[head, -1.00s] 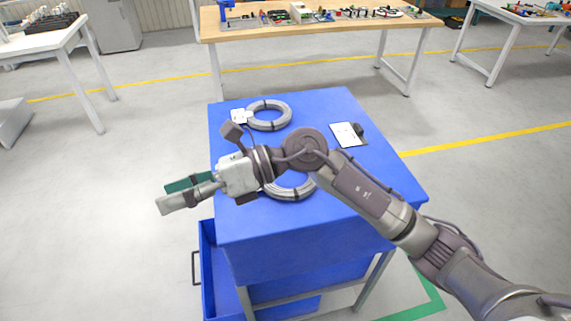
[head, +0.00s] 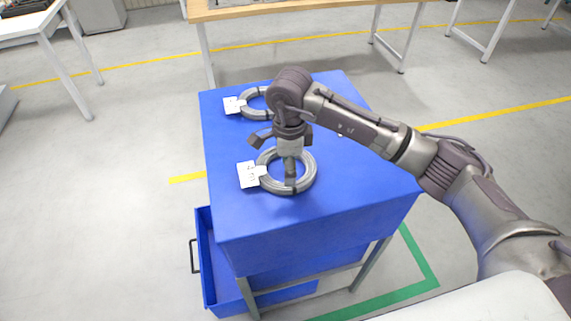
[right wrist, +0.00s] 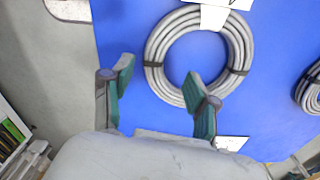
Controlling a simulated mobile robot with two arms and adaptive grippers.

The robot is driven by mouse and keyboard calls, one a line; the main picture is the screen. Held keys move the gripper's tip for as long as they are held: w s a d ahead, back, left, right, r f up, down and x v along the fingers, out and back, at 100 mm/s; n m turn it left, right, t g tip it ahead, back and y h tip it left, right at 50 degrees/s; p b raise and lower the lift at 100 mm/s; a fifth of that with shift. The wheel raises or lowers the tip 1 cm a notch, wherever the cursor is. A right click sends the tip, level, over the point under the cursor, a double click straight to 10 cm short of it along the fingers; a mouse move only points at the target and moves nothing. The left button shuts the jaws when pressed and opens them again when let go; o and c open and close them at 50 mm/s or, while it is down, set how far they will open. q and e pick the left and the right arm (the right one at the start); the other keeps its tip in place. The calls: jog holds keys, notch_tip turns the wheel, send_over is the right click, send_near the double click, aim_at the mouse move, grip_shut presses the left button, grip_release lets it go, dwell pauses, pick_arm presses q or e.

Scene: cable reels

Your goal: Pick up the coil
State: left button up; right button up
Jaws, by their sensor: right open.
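A grey coil (head: 309,170) of bundled cable, tied with dark bands, lies flat on the near part of the blue tabletop (head: 340,190). A white tag (head: 251,174) lies at its left side. My right gripper (head: 290,173) points down over this coil, and its fingers hide part of the ring. In the right wrist view my right gripper (right wrist: 160,74) is open and empty. One fingertip overlaps the edge of a coil (right wrist: 238,48); the other is over blue surface outside the ring. Contact cannot be told. My left gripper is not in view.
A second coil (head: 256,115) with a white tag (head: 232,106) lies farther back, partly hidden by my right arm. A blue drawer (head: 205,260) stands open below the tabletop at left. A wooden workbench (head: 280,10) stands behind. The tabletop's front left is clear.

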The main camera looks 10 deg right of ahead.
jog(key=shift+f, duration=0.3)
jog(key=f+p, duration=0.2)
jog(key=f, duration=0.1)
jog(key=f+p, duration=0.1)
jog(key=shift+s+f, duration=0.4)
jog(key=shift+f, duration=0.25)
grip_shut()
jog(key=shift+w, duration=0.1)
